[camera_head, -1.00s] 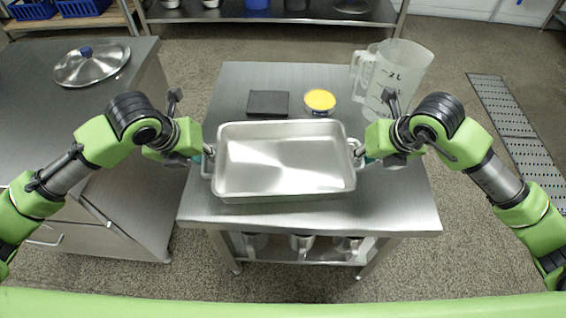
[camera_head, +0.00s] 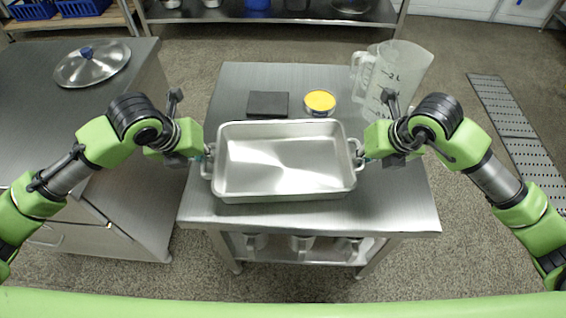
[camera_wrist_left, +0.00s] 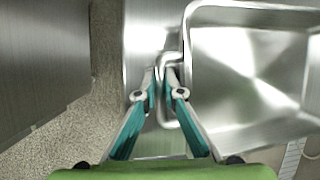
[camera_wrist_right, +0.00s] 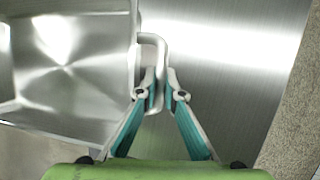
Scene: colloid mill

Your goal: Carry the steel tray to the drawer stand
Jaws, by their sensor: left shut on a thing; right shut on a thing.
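The steel tray (camera_head: 285,165) is an empty rectangular pan with a loop handle at each short end, over the front part of the steel table. My left gripper (camera_head: 209,152) is shut on its left handle; in the left wrist view the fingers (camera_wrist_left: 161,78) pinch the handle bar. My right gripper (camera_head: 359,154) is shut on the right handle, and the right wrist view shows its fingers (camera_wrist_right: 160,80) around that bar. The tray looks level; I cannot tell whether it touches the tabletop. A steel cabinet with drawers (camera_head: 120,215), likely the drawer stand, is at the left.
On the table (camera_head: 400,205) behind the tray are a black square block (camera_head: 268,104), a yellow-topped round container (camera_head: 320,101) and a clear jug (camera_head: 398,75). A domed lid (camera_head: 92,63) lies on the cabinet's far part; its nearer top is clear. A floor gap separates cabinet and table.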

